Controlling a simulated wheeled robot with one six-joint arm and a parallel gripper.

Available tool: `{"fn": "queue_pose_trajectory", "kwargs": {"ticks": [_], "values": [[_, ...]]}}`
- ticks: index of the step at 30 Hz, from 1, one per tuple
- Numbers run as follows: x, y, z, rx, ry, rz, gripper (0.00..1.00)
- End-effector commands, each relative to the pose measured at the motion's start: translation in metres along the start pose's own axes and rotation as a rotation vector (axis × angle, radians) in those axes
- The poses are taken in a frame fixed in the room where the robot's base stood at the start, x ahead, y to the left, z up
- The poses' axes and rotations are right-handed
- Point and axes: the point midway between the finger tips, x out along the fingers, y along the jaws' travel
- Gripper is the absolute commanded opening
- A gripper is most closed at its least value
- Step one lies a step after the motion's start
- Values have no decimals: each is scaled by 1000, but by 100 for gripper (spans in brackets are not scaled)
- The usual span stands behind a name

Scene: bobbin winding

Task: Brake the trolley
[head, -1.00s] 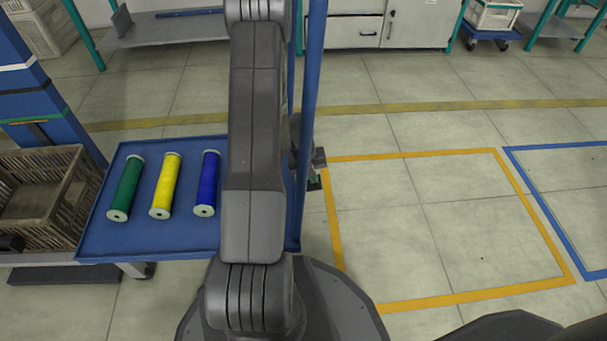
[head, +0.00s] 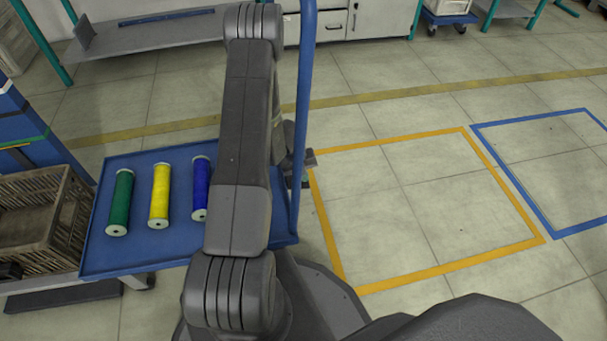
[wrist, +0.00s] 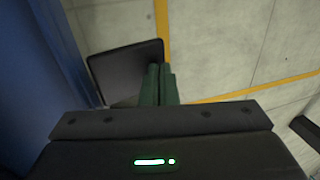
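The blue trolley (head: 140,254) stands at the left in the head view, with green (head: 120,203), yellow (head: 159,195) and blue (head: 200,188) bobbins lying on its deck. Its blue upright handle (head: 304,110) rises at its right side. My gripper (head: 304,180) is low beside the trolley's right edge, mostly hidden behind my arm. In the wrist view, my gripper's two dark green fingers (wrist: 159,85) lie side by side, with nothing visible between them. A dark flat plate (wrist: 115,70) shows beside the fingertips, near a blue surface (wrist: 50,65); I cannot tell whether they touch it.
A wicker basket (head: 35,225) stands left of the trolley. An orange floor outline (head: 455,261) and a blue one (head: 495,178) mark clear floor at the right. A grey bench (head: 150,32) and cabinets (head: 375,18) line the back.

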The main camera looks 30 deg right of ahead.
Motion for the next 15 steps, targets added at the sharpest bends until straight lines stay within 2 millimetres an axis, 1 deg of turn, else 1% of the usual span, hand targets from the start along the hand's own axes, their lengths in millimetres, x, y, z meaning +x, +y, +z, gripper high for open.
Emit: {"fn": "queue_pose_trajectory", "kwargs": {"ticks": [1,10,13,15], "values": [[4,1,-1,0,2,2,0],[4,1,-1,0,3,2,0],[-1,1,-1,0,3,2,0],[-10,0,-1,-1,2,1,0]]}}
